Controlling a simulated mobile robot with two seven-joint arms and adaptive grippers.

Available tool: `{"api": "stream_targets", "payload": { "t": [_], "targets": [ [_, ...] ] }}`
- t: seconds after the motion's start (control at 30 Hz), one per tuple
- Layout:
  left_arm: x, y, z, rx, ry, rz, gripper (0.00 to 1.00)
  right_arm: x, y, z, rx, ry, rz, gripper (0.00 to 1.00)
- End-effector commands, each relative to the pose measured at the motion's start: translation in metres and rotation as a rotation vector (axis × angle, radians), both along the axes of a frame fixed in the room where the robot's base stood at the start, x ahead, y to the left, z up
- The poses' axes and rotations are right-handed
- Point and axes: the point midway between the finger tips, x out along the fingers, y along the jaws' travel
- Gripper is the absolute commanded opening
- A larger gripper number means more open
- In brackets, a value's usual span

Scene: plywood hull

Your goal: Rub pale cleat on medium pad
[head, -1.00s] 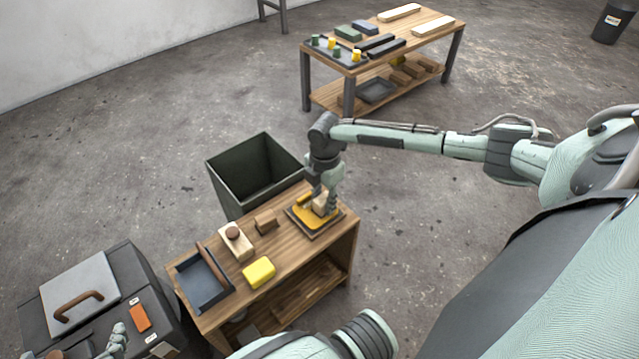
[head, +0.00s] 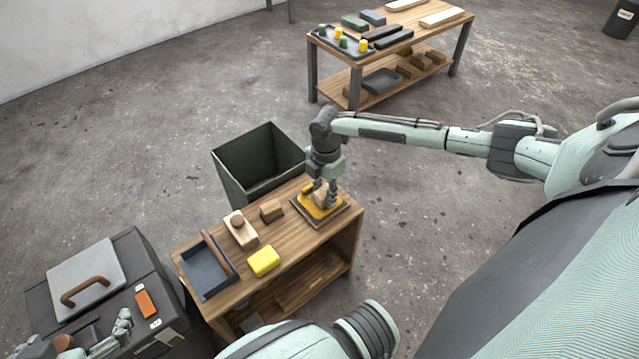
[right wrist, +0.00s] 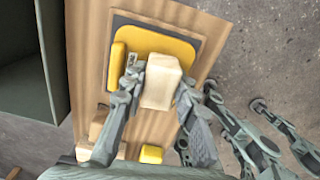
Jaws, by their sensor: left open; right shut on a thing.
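My right gripper (head: 326,192) is shut on the pale cleat (right wrist: 161,82), a light wooden block that shows between the fingers in the right wrist view. In the head view the cleat (head: 319,198) is over the medium pad (head: 311,211), a yellow-orange sheet on a dark-edged board on the near bench. The pad (right wrist: 165,42) shows behind the cleat in the right wrist view. The cleat looks low over the pad or on it; I cannot tell whether they touch. My left gripper (head: 115,337) is open and empty at the lower left, over the dark case.
The near bench (head: 292,240) also bears a brown block (head: 271,210), a knobbed pale block (head: 241,232), a yellow sponge (head: 263,262) and a dark tray (head: 207,272). A dark open bin (head: 258,170) stands behind it. A black case (head: 145,265) is at left. A second bench (head: 430,50) stands farther back.

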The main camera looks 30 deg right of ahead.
Motion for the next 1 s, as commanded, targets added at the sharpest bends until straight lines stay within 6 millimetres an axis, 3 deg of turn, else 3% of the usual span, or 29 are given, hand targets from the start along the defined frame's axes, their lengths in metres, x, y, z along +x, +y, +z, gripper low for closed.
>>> {"api": "stream_targets", "payload": {
  "t": [0.23, 0.77, 1.0],
  "targets": [
    [0.000, 0.000, 0.000, 0.000, 0.000, 0.000, 1.00, 0.000, -0.013, 0.000, -0.001, 0.001, -0.001, 0.05],
    [0.000, 0.000, 0.000, 0.000, 0.000, 0.000, 1.00, -0.002, 0.022, -0.002, 0.000, 0.001, 0.001, 0.05],
    [0.000, 0.000, 0.000, 0.000, 0.000, 0.000, 1.00, -0.002, 0.018, -0.002, -0.001, 0.002, -0.002, 0.05]
  ]
}}
